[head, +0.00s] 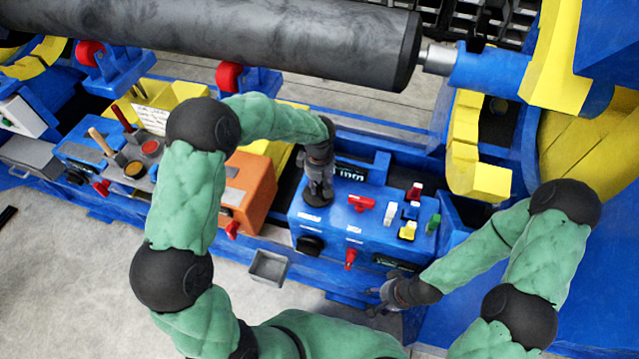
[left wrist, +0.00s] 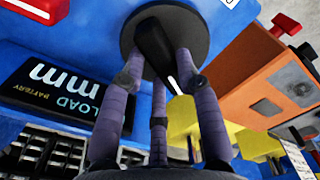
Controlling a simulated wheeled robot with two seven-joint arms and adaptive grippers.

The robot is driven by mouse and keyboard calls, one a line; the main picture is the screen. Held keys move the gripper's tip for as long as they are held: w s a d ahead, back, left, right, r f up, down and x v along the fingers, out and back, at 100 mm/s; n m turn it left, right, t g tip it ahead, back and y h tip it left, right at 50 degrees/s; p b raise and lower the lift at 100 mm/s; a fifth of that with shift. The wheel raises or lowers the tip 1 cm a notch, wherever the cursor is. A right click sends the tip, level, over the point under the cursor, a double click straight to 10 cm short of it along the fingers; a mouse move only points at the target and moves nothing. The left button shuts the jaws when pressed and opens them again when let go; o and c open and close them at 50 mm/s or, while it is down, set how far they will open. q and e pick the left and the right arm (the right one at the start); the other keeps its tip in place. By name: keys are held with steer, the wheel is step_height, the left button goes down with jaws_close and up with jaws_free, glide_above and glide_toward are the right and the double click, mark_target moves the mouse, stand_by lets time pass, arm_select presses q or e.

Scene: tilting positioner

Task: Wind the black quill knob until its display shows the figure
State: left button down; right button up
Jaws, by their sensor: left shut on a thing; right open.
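The black knob (head: 316,198) sits on top of the blue control box (head: 300,218). In the left wrist view it is a round black disc with a raised grip bar bearing a white line (left wrist: 158,50). My left gripper (head: 318,184) is above it, its fingers (left wrist: 160,78) closed around the grip bar. A dark display (head: 350,173) stands behind the knob; the left wrist view shows part of it (left wrist: 50,88), with "mm", "LOAD" and "BATTERY", but no readable figure. My right gripper (head: 380,296) is open and empty in front of the box.
The box also carries a red handle (head: 361,203), coloured switches (head: 408,230), a front black knob (head: 310,245) and a second display (head: 397,263). An orange box (head: 250,190) stands at left. A large grey cylinder (head: 260,35) spans the back. Floor at lower left is clear.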

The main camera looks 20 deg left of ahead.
arm_select(q)
steer(key=shift+m+p, duration=0.6)
steer(key=shift+m, duration=1)
steer(key=shift+s, duration=0.1)
steer(key=c, duration=0.9)
jaws_free()
steer(key=shift+r, duration=0.1)
step_height(320, 180, up, 12)
steer(key=shift+f, duration=0.15)
